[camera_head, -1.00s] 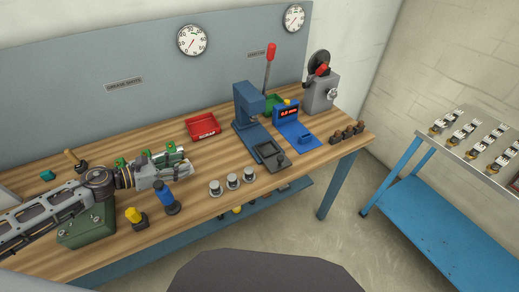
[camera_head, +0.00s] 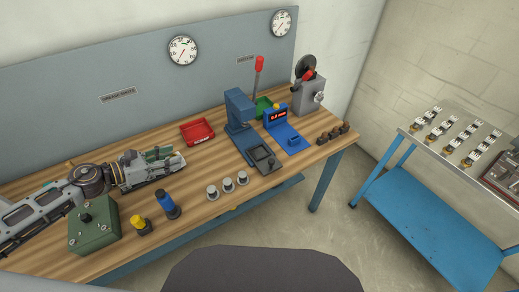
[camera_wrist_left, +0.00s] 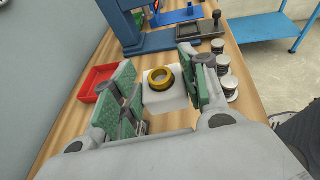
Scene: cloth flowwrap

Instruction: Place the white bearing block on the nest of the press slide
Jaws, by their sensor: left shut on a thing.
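The white bearing block (camera_wrist_left: 165,93) with a brass ring on top is between the fingers of my left gripper (camera_wrist_left: 160,100) in the left wrist view. My left gripper (camera_head: 172,161) is shut on it, above the bench, in the head view; the fingers mostly hide the block there. The blue press (camera_head: 240,120) stands to the right of the gripper, apart from it. Its slide with the dark square nest (camera_head: 262,157) sticks out toward the front edge and looks empty. The nest also shows at the top of the left wrist view (camera_wrist_left: 202,28). My right gripper is out of view.
Three grey-white round parts (camera_head: 228,185) stand between gripper and press, near the front edge. A red scrap bin (camera_head: 197,132) lies behind. A blue display unit (camera_head: 285,132) is beyond the press.

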